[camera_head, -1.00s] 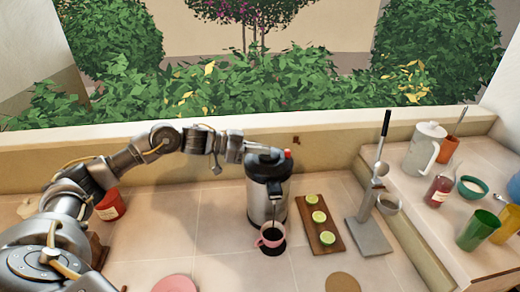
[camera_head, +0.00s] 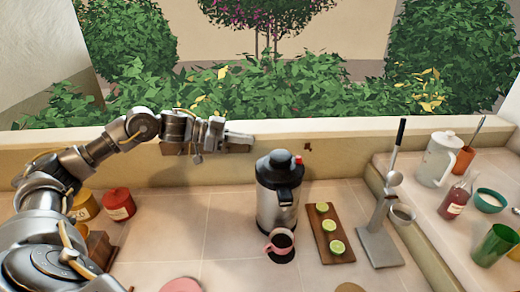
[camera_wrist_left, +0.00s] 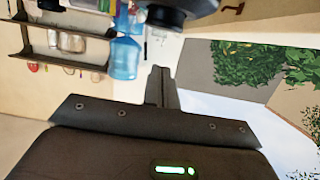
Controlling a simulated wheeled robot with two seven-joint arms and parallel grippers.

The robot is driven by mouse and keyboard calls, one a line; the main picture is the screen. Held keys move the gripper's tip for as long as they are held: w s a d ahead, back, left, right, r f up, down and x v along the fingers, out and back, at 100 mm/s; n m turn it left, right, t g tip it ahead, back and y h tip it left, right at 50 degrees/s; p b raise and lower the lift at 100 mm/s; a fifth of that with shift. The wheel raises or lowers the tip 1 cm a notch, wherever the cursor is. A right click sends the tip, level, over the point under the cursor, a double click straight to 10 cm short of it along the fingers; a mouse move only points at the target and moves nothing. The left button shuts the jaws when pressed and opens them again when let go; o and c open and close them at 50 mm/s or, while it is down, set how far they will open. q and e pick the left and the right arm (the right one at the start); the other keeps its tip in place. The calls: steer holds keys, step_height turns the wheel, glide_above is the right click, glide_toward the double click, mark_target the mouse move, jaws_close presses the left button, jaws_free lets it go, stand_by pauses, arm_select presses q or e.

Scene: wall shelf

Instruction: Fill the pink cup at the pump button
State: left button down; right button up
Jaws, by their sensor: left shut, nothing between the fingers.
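The pink cup (camera_head: 278,245) stands under the spout of the silver and black pump pot (camera_head: 273,210), and dark liquid shows inside it. The red pump button (camera_head: 298,160) is on top of the pot's black lid, at its right side. My left gripper (camera_head: 250,141) is shut and empty. It is up and to the left of the lid, apart from the button. In the left wrist view its closed fingers (camera_wrist_left: 160,85) point toward the pot's dark lid (camera_wrist_left: 175,8). My right gripper is not in view.
A wooden board (camera_head: 330,238) with lime slices lies right of the pot. A metal stand (camera_head: 380,240) with a grey base is beyond it. Red (camera_head: 119,204) and yellow jars stand at left. Counter between jars and pot is clear.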

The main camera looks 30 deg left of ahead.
arm_select(q)
steer(key=shift+b+v, duration=0.3)
steer(key=shift+v, duration=0.65)
steer(key=shift+r, duration=0.1)
stand_by(0.4)
steer(key=shift+d, duration=0.1)
stand_by(0.4)
